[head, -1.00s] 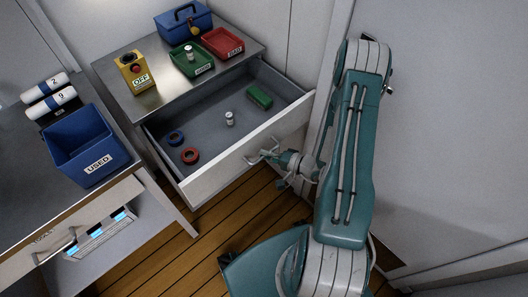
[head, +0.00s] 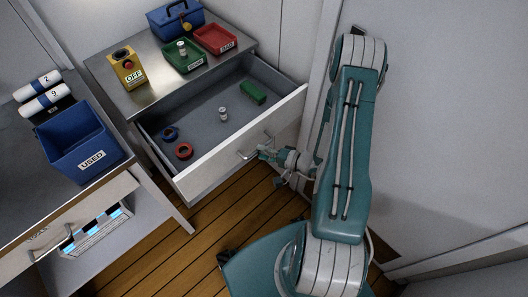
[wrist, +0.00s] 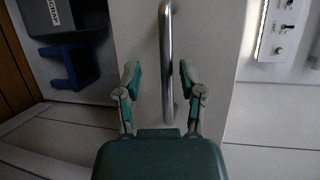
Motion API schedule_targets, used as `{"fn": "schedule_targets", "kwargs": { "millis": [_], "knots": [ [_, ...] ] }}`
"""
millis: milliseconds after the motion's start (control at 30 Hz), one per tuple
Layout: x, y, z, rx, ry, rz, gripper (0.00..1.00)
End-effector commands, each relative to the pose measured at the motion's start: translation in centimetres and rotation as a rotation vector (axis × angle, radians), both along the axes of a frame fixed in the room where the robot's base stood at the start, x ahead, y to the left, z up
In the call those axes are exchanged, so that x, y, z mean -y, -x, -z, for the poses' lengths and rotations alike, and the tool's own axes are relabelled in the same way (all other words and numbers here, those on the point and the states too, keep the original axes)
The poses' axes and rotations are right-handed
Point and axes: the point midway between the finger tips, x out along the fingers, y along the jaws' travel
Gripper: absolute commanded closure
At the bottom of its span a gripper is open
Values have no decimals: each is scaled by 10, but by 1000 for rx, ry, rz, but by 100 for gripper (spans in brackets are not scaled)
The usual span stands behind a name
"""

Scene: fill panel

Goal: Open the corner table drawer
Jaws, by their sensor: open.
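The corner table drawer (head: 205,160) stands pulled well out in the head view, its inside visible. Its metal bar handle (head: 245,156) is on the white front. My gripper (head: 264,152) is at this handle, partly covering it. In the wrist view the handle (wrist: 167,40) runs upright between the two spread fingers of my gripper (wrist: 157,76). Both fingers look clear of the bar, with a gap on each side. The gripper is open and holds nothing. How deep the bar sits between the fingers is hard to tell.
The drawer holds a green block (head: 253,92), a small white bottle (head: 223,114), a blue ring (head: 170,133) and a red ring (head: 184,151). The corner table top (head: 150,92) carries trays and boxes. A left bench holds a blue USED bin (head: 85,150). Wooden floor (head: 215,215) lies clear before the drawer.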

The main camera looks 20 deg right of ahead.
Motion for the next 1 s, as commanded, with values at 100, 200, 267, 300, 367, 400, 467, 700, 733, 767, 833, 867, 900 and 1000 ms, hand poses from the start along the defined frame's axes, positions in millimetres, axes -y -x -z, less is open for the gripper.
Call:
{"fn": "schedule_targets", "kwargs": {
  "millis": [100, 200, 267, 300, 367, 400, 467, 700, 733, 767, 833, 867, 900, 1000],
  "knots": [
    [3, 2, -1, 2, 0, 2, 49],
    [11, 9, -3, 2, 0, 5, 49],
    [17, 16, -5, 3, 0, 6, 49],
    [21, 21, -6, 3, -1, 7, 49],
    [28, 28, -7, 2, 0, 7, 49],
    [32, 33, -8, 1, 1, 7, 49],
    [38, 40, -10, 1, -1, 7, 49],
    [63, 69, -16, 1, 0, 7, 49],
    [65, 72, -17, 0, 0, 5, 49],
    [68, 75, -17, 0, -1, 6, 49],
    [73, 81, -19, 0, -1, 5, 49],
    [75, 83, -19, 0, -1, 4, 49],
    [76, 85, -20, -1, -1, 3, 49],
    [79, 89, -20, -1, -1, 1, 49]
  ]
}}
